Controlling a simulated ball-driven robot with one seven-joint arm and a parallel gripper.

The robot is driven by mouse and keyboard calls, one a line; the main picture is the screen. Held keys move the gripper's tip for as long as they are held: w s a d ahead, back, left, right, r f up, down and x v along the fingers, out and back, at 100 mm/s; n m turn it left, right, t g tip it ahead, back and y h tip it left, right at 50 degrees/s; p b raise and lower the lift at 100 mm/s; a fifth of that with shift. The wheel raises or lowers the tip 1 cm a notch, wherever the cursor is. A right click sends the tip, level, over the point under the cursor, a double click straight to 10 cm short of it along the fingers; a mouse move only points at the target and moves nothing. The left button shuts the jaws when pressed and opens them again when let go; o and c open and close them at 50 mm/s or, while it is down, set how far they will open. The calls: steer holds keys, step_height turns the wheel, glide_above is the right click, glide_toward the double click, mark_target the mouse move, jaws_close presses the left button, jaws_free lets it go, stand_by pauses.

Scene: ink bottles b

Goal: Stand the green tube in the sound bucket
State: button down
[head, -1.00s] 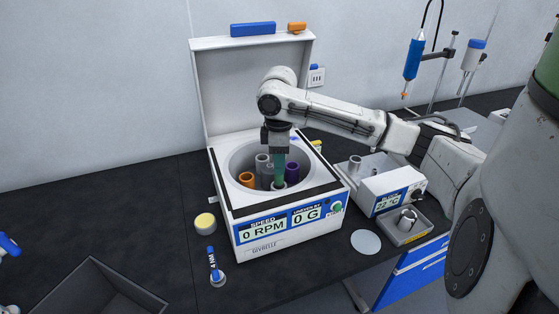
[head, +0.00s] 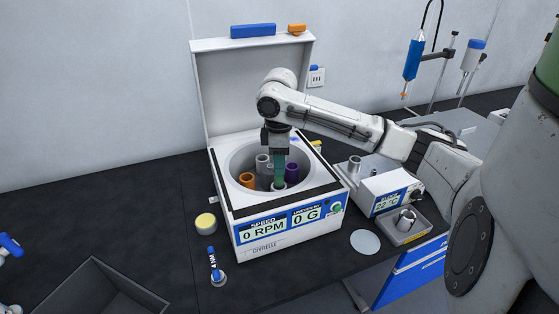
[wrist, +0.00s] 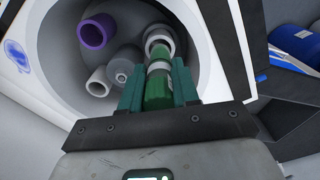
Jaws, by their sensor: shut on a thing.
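My gripper (head: 279,172) points down into the open centrifuge (head: 250,215). Its teal fingers are shut on the green tube (wrist: 158,92), which shows between them in the wrist view. The tube's far end lines up with the mouth of a grey bucket (wrist: 150,36); how deep it sits there I cannot tell. The other buckets are purple (head: 292,171), orange (head: 247,181) and grey (head: 262,162). The purple (wrist: 95,32) and a grey one (wrist: 98,82) also show in the wrist view, upright and apart from my fingers. I see no clear damage on any bucket.
The centrifuge lid (head: 255,95) stands open behind the bowl. A dry-block heater (head: 385,188) and a small tray (head: 405,225) stand to the right. A yellow-topped jar (head: 206,223) and a blue-handled tool (head: 215,268) stand on the left. The bowl walls are close around my gripper.

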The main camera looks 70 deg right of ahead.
mark_target(279, 178)
steer(key=shift+f+b, duration=1.75)
steer(key=shift+f, duration=1.2)
steer(key=c, duration=0.8)
jaws_free()
steer(key=shift+o, duration=0.2)
step_height(279, 178, up, 11)
steer(key=shift+w+f, duration=0.1)
